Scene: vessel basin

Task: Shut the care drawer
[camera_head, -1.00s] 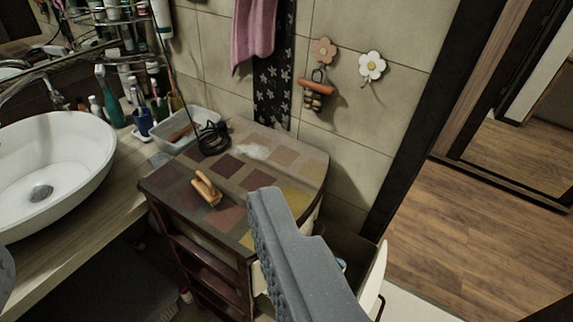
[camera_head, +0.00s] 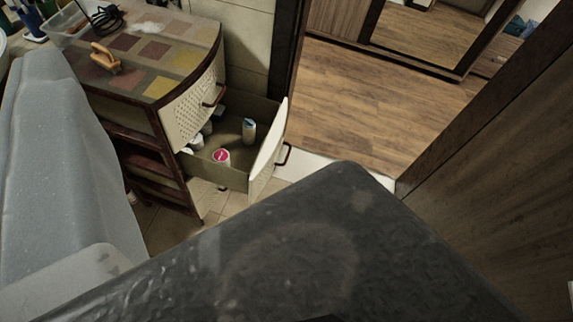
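The open drawer (camera_head: 267,148), which I take as the care drawer, is pulled far out of the small cabinet (camera_head: 190,112). Its pale front faces right and carries a dark handle (camera_head: 285,154). Inside are a white bottle with a blue cap (camera_head: 249,132), a jar with a pink lid (camera_head: 221,157) and other small containers. I see no contact with the drawer. The fingertips are not clearly shown, so its opening cannot be judged.
A dark part of my own body covers the bottom middle. The upper drawer (camera_head: 200,100) with a dark handle looks shut. An orange-brown clip-like object (camera_head: 106,57) lies on the cabinet top. A dark door frame (camera_head: 287,60) stands behind; open wooden floor (camera_head: 350,100) lies beyond.

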